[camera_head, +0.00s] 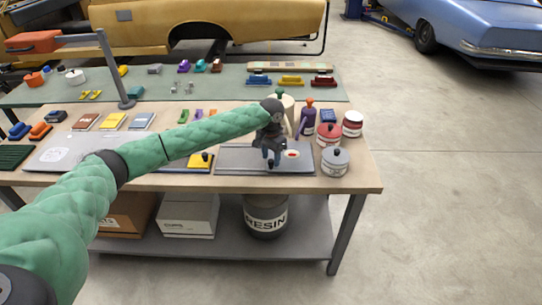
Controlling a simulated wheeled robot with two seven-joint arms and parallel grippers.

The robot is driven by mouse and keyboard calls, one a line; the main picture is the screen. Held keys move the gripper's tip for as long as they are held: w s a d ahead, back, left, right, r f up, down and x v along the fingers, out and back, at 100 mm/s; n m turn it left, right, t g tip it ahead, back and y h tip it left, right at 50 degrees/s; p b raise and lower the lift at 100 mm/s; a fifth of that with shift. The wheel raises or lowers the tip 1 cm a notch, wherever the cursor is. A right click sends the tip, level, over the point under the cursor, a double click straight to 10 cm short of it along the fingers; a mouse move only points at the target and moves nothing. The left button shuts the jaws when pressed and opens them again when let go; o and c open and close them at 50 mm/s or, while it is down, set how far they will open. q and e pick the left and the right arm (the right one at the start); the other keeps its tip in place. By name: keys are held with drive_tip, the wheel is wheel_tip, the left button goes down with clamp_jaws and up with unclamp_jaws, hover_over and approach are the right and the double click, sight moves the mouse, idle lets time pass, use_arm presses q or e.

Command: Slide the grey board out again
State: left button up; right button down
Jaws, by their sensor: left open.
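A flat grey board (238,159) lies on the workbench near its front edge, right of the middle. My left gripper (271,154) is over this board, fingers pointing down and open. A small black knob (270,164) shows just under the fingertips; I cannot tell whether they touch it. A small white dish with a red centre (291,154) is right beside the gripper. A second, lighter grey board (70,154) lies at the left of the bench, partly hidden by my left arm. My right gripper is not in view.
Lidded grey (335,161) and red (329,133) pots and a purple bottle (307,118) stand close at the right. A yellow piece (199,162) lies left of the board. Boxes (188,215) and a resin drum (265,216) are on the shelf below.

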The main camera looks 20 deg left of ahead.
use_arm(q)
drive_tip(key=shift+f, duration=0.45)
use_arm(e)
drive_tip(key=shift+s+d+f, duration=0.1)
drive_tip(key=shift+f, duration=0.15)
use_arm(q)
drive_tip(key=shift+c, duration=0.3)
